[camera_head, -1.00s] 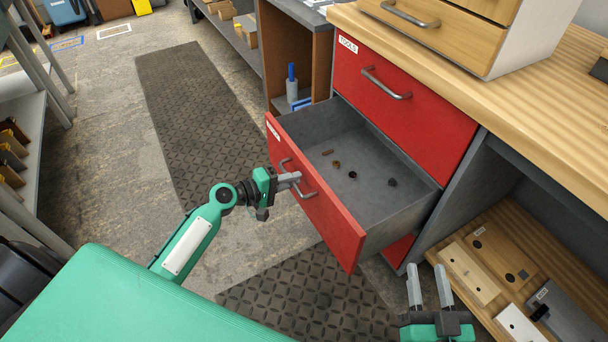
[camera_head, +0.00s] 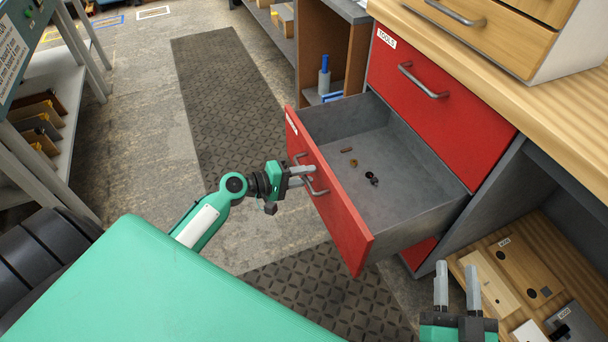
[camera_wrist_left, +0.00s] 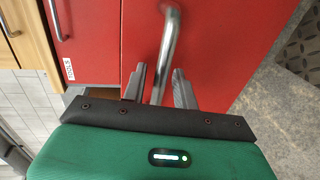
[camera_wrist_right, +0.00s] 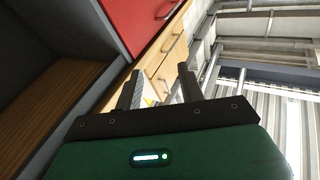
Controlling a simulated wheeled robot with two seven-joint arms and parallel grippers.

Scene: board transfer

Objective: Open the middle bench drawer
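The middle bench drawer (camera_head: 335,205) has a red front and a grey inside, and it stands pulled well out of the bench. Its metal handle (camera_head: 318,188) is on the front; the handle also shows in the left wrist view (camera_wrist_left: 167,45). My left gripper (camera_head: 305,176) is at this handle. In the left wrist view its fingers (camera_wrist_left: 160,85) are spread on either side of the bar, with gaps to it. My right gripper (camera_head: 456,280) is open and empty, at the lower right in front of the bench's open compartment.
Several small parts (camera_head: 354,162) lie in the drawer. A closed red drawer (camera_head: 425,105) labelled TOOLS is above it. The open compartment at right holds boards (camera_head: 525,265). A shelf rack (camera_head: 65,135) stands at left. Dark mats (camera_head: 225,100) lie on the floor.

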